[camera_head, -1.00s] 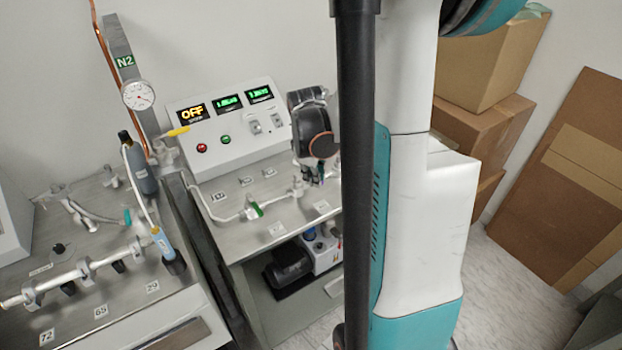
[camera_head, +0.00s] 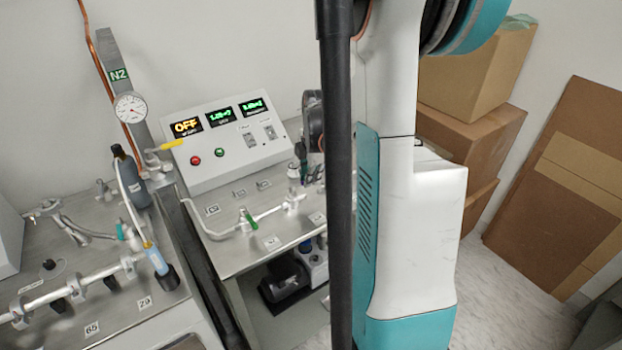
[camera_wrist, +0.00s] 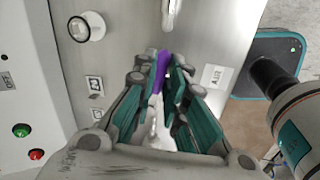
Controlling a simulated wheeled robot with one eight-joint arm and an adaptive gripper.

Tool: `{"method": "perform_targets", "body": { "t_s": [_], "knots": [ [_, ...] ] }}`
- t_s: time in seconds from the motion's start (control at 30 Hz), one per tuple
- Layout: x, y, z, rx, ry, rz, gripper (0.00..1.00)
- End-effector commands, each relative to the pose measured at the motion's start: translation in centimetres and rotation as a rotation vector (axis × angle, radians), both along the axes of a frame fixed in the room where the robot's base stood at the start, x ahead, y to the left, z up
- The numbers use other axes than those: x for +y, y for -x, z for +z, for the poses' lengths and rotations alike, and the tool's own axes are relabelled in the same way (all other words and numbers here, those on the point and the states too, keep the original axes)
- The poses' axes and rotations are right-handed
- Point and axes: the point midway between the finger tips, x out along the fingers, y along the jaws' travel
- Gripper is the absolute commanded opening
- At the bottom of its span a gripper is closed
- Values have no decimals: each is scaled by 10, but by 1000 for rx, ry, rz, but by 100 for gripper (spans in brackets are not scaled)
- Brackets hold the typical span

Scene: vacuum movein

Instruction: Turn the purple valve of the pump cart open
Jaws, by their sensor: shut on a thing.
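The purple valve handle (camera_wrist: 160,70) shows in the wrist view between the teal-padded fingers of my gripper (camera_wrist: 164,76). My gripper is shut on the handle, and the fingers hide most of it. White pipework shows below it between the fingers. In the head view, the pump cart (camera_head: 227,262) has a steel top with a white pipe and a green-handled valve (camera_head: 249,218). My wrist is over the right part of the cart top there, partly hidden behind my black column. The purple handle is hard to make out in that view.
A control panel (camera_head: 228,165) with an orange OFF display stands at the back of the cart. A second bench (camera_head: 115,312) with pipework stands at left. Cardboard boxes (camera_head: 470,125) are stacked at right. A round white fitting (camera_wrist: 87,27) is near my gripper.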

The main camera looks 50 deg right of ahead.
Motion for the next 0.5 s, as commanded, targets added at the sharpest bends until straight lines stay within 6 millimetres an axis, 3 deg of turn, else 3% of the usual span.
{"method": "perform_targets", "body": {
  "t_s": [0.5],
  "knots": [
    [-3, -8, 0, 0, 0, 134, 0]
  ]
}}
